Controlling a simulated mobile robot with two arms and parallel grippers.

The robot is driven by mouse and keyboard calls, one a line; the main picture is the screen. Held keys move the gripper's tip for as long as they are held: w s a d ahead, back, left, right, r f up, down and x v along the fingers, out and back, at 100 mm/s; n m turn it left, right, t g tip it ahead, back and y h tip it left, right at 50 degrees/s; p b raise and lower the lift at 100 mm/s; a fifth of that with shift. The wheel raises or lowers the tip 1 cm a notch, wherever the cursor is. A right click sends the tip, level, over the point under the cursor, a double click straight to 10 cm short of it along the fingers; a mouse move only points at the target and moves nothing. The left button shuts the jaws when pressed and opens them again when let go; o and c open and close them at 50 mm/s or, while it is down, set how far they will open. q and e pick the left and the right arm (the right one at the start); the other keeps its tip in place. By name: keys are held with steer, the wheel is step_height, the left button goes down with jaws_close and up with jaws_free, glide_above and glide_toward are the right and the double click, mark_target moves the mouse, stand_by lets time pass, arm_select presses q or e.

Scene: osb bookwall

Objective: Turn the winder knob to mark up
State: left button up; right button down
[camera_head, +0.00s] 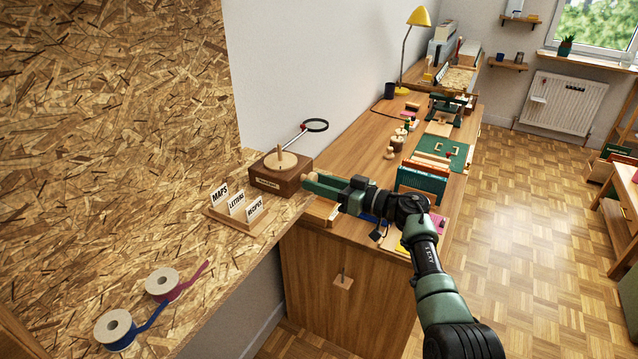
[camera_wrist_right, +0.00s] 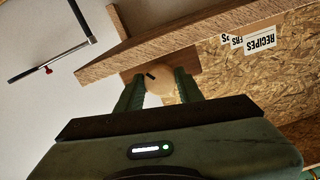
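The winder is a dark brown wooden box (camera_head: 281,177) with a pale disc on top, on the chipboard shelf. Its round pale wooden knob (camera_head: 309,176) sticks out of its right side. In the right wrist view the knob (camera_wrist_right: 161,82) fills the gap between my right gripper's two green fingers (camera_wrist_right: 160,88), which seem to touch it on both sides. A short black mark (camera_wrist_right: 151,75) shows on the knob face, slanted in that view. In the head view my right gripper (camera_head: 309,183) reaches in from the right at the knob. My left gripper is out of view.
A card holder (camera_head: 236,221) with MAPS, LETTERS and RECIPES cards stands before the winder. Blue (camera_head: 117,328) and magenta (camera_head: 163,282) ribbon rolls lie nearer. The wooden desk (camera_head: 365,150) under my right arm is crowded.

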steer(key=shift+f+n, duration=0.15)
steer(key=shift+n, duration=3.25)
steer(key=c, duration=0.9)
jaws_free()
steer(key=v, duration=0.8)
